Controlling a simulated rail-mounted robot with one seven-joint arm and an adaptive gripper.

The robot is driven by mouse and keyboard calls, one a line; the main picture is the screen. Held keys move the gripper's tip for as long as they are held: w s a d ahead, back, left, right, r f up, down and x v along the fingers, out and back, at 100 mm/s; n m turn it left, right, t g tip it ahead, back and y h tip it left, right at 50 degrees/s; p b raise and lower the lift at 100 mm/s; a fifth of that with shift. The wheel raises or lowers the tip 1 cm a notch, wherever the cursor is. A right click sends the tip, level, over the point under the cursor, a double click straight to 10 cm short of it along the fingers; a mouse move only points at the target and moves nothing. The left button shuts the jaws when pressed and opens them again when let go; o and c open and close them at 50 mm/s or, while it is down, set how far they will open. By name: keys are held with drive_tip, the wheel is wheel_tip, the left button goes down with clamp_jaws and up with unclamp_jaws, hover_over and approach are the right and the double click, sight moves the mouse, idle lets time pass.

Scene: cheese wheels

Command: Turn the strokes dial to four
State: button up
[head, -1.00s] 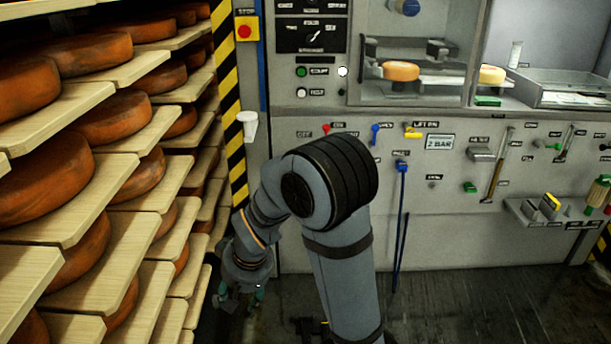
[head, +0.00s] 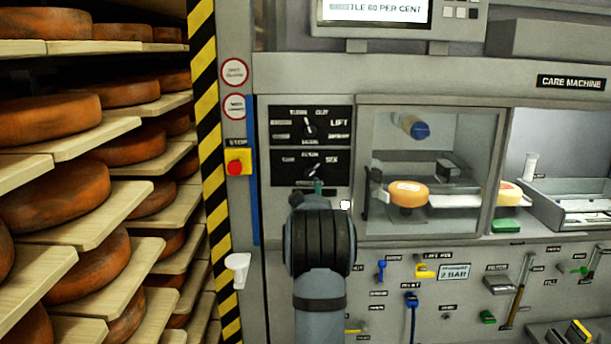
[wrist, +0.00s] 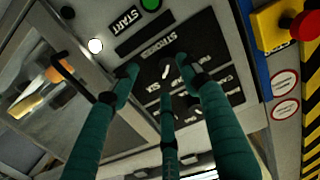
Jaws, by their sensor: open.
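The strokes dial (head: 313,171) is the lower of two black dial panels on the machine front. Its pointer leans to the upper right, near a label that looks like SIX; the other labels are too small to read surely. In the wrist view the dial (wrist: 166,71) appears upside down under the word STROKES. My gripper (head: 318,187) is just below the dial in the head view, mostly hidden by my arm. In the wrist view my gripper (wrist: 160,78) has its green fingers spread around the dial's place in the picture, holding nothing. Whether they touch the panel I cannot tell.
The similar lift dial (head: 310,126) sits directly above. A lit white button (head: 345,205) and a green button (wrist: 151,4) are close by. A red stop button (head: 236,167) is to the left. A glazed cabinet with a cheese wheel (head: 408,194) is to the right.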

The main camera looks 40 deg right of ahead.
sight(310, 174)
drive_tip(key=shift+n+t, duration=0.3)
drive_tip(key=p+x, duration=0.2)
drive_tip(key=x, duration=0.1)
drive_tip(key=r+p+x, duration=0.1)
drive_tip(key=p+x, duration=0.1)
drive_tip(key=x, duration=0.1)
drive_tip(key=r+p+x, duration=0.1)
drive_tip(key=x, duration=0.2)
drive_tip(key=shift+w+r+p, duration=0.1)
drive_tip(key=shift+w+p, duration=0.2)
drive_tip(key=shift+p, duration=0.1)
drive_tip(key=shift+d, duration=0.1)
drive_tip(key=shift+c, duration=1.4)
drive_tip(key=c, duration=0.7)
drive_tip(key=shift+c, duration=0.7)
